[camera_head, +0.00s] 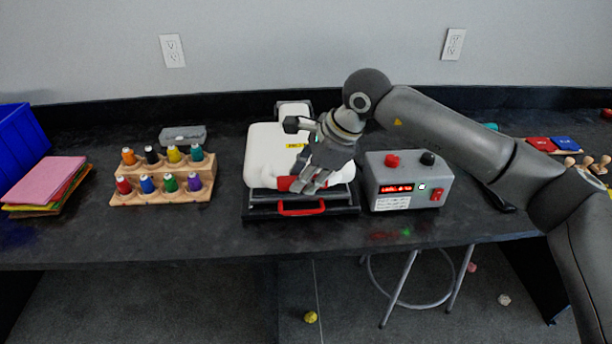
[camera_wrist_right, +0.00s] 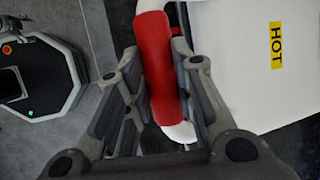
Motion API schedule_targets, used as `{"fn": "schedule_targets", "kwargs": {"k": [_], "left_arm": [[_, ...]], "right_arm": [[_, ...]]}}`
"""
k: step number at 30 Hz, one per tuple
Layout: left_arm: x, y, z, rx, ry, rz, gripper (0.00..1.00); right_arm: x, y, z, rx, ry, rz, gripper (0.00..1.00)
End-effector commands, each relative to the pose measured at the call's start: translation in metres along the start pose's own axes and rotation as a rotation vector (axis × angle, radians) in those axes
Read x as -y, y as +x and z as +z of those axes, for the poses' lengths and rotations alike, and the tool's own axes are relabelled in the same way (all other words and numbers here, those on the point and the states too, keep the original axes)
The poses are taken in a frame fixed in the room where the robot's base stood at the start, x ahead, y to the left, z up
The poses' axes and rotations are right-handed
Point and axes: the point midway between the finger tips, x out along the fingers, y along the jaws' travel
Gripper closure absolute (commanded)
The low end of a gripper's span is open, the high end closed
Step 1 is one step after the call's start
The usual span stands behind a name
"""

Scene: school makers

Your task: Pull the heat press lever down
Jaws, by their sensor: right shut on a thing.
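The white heat press (camera_head: 262,150) stands on the dark bench in the middle of the head view, with a yellow HOT label that also shows in the wrist view (camera_wrist_right: 277,45). Its lever has a red grip (camera_wrist_right: 158,65) on a white bar, low at the front of the press. My right gripper (camera_head: 308,184) is shut on the red grip, with its fingers on either side of it in the wrist view. Part of the grip is hidden by the fingers in the head view. A second red handle (camera_head: 302,207) is at the front of the black base. My left gripper is not in view.
A grey control box (camera_head: 408,182) with a red display stands just right of the press. A wooden rack of thread spools (camera_head: 163,183) stands to the left, with coloured sheets (camera_head: 45,184) and a blue bin (camera_head: 22,143) farther left. A stool (camera_head: 412,285) is under the bench.

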Motion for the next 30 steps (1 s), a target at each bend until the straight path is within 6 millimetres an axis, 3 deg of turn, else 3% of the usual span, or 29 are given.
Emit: {"fn": "schedule_targets", "kwargs": {"k": [1, 2, 3, 8, 19, 30], "left_arm": [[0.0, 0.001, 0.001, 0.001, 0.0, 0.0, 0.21], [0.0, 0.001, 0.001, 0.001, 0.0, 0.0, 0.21], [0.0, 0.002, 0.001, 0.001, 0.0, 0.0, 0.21], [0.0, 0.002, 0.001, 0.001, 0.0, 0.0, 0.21], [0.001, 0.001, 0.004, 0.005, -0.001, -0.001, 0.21], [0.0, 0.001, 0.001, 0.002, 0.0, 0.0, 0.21]], "right_arm": [[-0.012, 0.012, -0.004, -0.014, -0.001, 0.037, 1.0], [-0.012, 0.012, -0.004, -0.014, -0.001, 0.037, 1.0], [-0.012, 0.012, -0.004, -0.014, -0.002, 0.037, 0.75], [-0.012, 0.012, -0.004, -0.013, -0.001, 0.036, 0.55], [-0.006, -0.001, -0.003, -0.009, 0.0, 0.021, 0.55], [-0.005, -0.074, -0.003, -0.011, 0.0, 0.023, 0.55]]}}
